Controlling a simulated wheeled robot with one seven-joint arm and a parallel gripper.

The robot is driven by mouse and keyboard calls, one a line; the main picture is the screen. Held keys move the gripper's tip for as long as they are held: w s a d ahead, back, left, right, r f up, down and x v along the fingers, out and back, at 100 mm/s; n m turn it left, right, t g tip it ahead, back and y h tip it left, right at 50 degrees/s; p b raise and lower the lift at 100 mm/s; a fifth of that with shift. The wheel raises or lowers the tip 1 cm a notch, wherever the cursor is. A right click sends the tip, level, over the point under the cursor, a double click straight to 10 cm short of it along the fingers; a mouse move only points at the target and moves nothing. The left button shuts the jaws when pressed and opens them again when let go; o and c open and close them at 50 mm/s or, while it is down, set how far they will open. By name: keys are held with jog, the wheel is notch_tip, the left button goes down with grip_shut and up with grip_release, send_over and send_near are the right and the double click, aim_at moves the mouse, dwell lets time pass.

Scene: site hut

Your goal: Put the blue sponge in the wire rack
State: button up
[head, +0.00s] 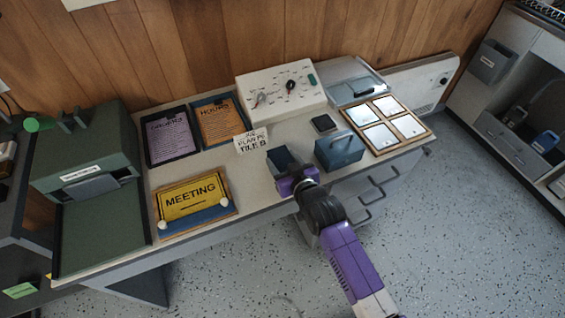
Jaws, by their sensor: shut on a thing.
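My purple gripper (289,178) is low over the front middle of the table, right against a small dark blue-grey box (281,158). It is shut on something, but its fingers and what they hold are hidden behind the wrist. I cannot make out a blue sponge. A dark wire rack (543,11) shows only in part at the top right corner, on a separate counter. It is far from my gripper.
A blue-grey box with a handle (339,150) stands just right of my gripper. The table (250,178) also bears a yellow MEETING sign (192,197), a control box (281,96) and a tile panel (379,136). Speckled floor (455,195) is free between table and counter.

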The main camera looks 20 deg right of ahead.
jog(key=shift+f, duration=0.5)
jog(key=shift+f, duration=0.1)
jog(key=o, duration=1.5)
jog(key=shift+r, duration=0.2)
jog(key=v, duration=1.2)
jog(key=shift+f, duration=0.1)
